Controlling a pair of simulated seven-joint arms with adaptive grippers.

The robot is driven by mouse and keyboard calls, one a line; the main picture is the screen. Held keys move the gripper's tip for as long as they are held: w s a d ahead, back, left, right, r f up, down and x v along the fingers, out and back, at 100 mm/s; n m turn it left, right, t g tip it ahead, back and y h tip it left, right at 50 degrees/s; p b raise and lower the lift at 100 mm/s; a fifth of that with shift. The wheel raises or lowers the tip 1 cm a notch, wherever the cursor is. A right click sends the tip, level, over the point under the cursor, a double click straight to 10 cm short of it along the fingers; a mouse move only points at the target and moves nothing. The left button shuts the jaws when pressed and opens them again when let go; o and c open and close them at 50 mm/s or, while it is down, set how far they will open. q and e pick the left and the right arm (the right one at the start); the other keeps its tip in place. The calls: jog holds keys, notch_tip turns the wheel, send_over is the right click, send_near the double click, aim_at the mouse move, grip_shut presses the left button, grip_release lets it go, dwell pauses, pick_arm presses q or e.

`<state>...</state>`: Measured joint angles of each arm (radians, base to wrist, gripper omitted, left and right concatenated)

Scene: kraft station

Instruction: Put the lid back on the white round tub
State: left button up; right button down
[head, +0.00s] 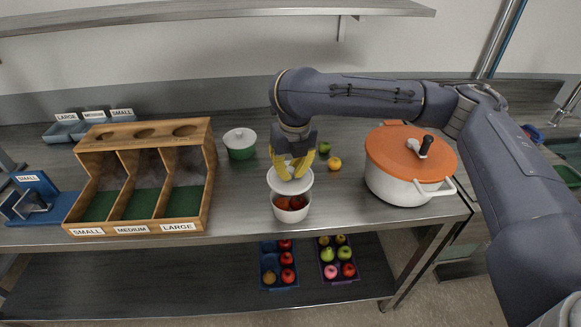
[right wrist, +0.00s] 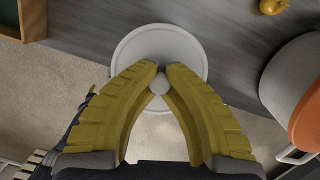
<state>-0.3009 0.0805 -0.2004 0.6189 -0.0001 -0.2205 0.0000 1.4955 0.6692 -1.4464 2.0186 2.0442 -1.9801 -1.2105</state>
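The white round tub (head: 291,215) stands near the front edge of the table, with red and orange fruit showing inside it. Its round white lid (head: 273,184) is above the tub and covers the far part of its opening from the head view; fruit shows below the lid's near edge. My right gripper (head: 293,170) is shut on the lid's knob. In the right wrist view, the yellow fingertips (right wrist: 162,73) meet around the knob (right wrist: 158,84), and the lid (right wrist: 135,45) hides the tub. My left gripper is not in view.
An orange-lidded white pot (head: 395,187) stands right of the tub. A wooden sorting box (head: 150,227) and a green tub with a white lid (head: 240,147) stand left. An orange fruit (head: 334,163) and a green fruit (head: 324,147) lie behind. Fruit trays (head: 281,286) sit on the lower shelf.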

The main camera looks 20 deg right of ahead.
jog(key=shift+f, duration=3)
jog(key=shift+f, duration=0.2)
dwell(0.4)
jog(key=c, duration=0.9)
grip_release()
jog(key=shift+r, duration=3.45)
jog(key=shift+c, duration=0.6)
grip_shut()
